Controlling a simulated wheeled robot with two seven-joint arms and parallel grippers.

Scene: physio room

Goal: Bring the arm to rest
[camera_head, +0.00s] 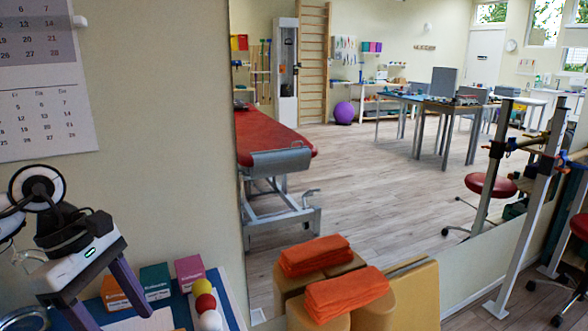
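My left gripper (116,316) is at the lower left, below its white wrist, pointing down. Its two dark purple fingers are spread apart, with no object visible between them. The fingertips are over or near the blue surface (183,312) with small boxes and balls; whether they touch anything is hard to tell. My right gripper is not in view.
Orange (115,293), teal (156,281) and pink (189,271) boxes stand close by the fingers. Yellow (202,287), red (206,303) and white (211,320) balls lie beside them. Folded orange towels (347,291) sit on tan rolls. A wall calendar (45,110) hangs above.

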